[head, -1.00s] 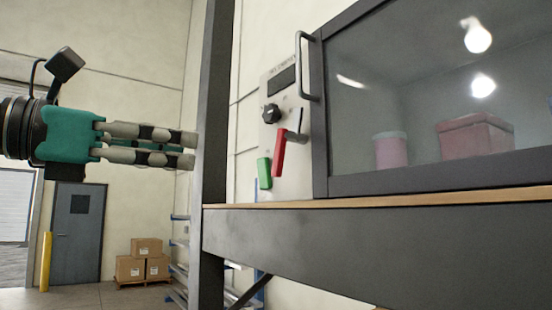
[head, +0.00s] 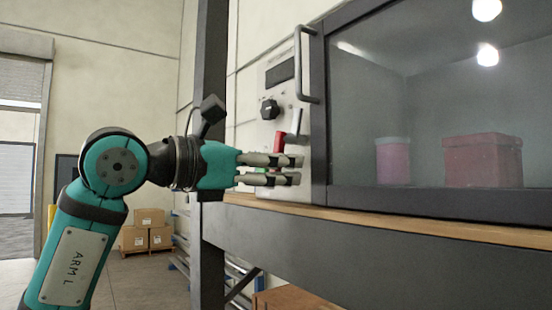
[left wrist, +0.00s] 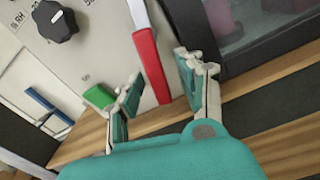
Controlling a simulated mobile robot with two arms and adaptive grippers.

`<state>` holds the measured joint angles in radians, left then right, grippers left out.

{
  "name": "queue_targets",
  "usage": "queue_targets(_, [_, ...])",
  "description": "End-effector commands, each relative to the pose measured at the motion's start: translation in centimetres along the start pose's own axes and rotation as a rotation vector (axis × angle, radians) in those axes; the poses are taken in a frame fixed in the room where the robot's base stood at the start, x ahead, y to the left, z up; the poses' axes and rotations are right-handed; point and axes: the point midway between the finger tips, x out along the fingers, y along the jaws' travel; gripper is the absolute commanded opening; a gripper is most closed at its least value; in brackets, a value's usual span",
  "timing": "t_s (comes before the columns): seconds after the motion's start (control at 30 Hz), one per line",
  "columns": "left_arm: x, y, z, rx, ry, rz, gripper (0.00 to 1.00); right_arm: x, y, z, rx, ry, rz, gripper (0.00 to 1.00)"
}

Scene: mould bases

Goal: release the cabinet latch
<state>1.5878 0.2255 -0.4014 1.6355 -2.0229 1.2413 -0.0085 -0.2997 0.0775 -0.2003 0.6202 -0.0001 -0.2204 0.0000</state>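The glass-fronted cabinet (head: 318,130) has a pale control panel (head: 282,95) on its left side. On the panel is a grey lever with a red handle (head: 279,149), which also shows in the left wrist view (left wrist: 152,62). I cannot tell which handle is the latch. My left gripper (head: 299,170) is at the panel with its fingers open. In the left wrist view the red handle shows between the fingers, with no clear contact. My right gripper is not in view.
A black knob (head: 269,109) sits above the handles. The door has a dark bar handle (head: 303,65). The cabinet stands on a wood-topped bench (head: 390,225) with a dark post (head: 211,90) at left. Pink containers (head: 483,160) are behind the glass.

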Motion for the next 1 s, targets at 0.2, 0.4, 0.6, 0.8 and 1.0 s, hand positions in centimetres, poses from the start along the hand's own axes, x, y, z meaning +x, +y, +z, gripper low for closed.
queue_targets(0.2, [0.0, 0.0, 0.0, 0.000, 0.000, 0.000, 0.37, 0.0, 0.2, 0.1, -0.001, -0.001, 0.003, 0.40])
queue_targets(0.4, [0.0, 0.0, 0.0, 0.000, 0.000, 0.000, 0.11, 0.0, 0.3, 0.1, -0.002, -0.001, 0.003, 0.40])
queue_targets(0.6, [0.0, 0.0, 0.0, 0.000, 0.000, 0.000, 0.00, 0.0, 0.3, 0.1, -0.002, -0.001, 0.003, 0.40])
queue_targets(0.8, [0.0, -0.2, -0.2, -0.031, -0.001, 0.001, 0.00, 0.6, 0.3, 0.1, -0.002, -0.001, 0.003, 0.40])
queue_targets(1.0, [-0.1, -0.8, -0.2, -0.188, -0.004, 0.002, 0.00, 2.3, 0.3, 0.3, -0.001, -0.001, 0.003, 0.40])
